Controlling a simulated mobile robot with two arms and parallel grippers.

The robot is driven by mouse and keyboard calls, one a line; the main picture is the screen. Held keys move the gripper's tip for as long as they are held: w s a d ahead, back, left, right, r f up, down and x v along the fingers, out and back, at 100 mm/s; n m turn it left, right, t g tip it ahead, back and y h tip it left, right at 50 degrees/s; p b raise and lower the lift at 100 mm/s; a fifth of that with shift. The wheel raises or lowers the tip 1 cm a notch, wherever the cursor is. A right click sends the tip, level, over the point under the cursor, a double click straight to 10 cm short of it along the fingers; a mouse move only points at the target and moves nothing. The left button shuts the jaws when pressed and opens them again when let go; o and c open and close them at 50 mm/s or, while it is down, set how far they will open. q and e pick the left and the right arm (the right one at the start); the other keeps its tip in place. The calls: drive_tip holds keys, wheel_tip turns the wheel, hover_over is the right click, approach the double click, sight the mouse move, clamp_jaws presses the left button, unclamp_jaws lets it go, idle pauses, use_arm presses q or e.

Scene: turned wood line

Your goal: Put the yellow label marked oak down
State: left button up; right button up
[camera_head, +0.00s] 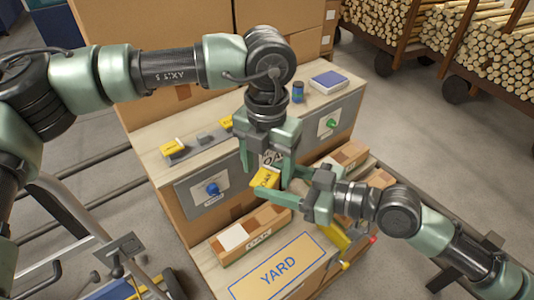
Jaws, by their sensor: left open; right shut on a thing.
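The yellow label marked oak (264,177) is between my two grippers, in front of the workbench's upper step. My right gripper (268,188) comes in from the right and is shut on the label. My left gripper (266,170) reaches down from above, open, with its fingers on either side of the label's upper part. I cannot tell whether they touch it. A white card with dark lettering (271,157) is partly hidden behind my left gripper.
A carton with a pale card (233,237) and a board marked YARD (300,262) are in front. The upper step (152,143) bears yellow pieces, a blue can (298,92) and a blue-topped pad (328,80). Blue (212,188) and green (331,123) knobs are on its front.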

use_arm(q)
drive_tip(key=shift+f, duration=0.2)
drive_tip(key=shift+c, duration=0.3)
drive_tip(key=c, duration=1.3)
drive_tip(key=shift+c, duration=0.3)
use_arm(e)
drive_tip(key=o, duration=1.4)
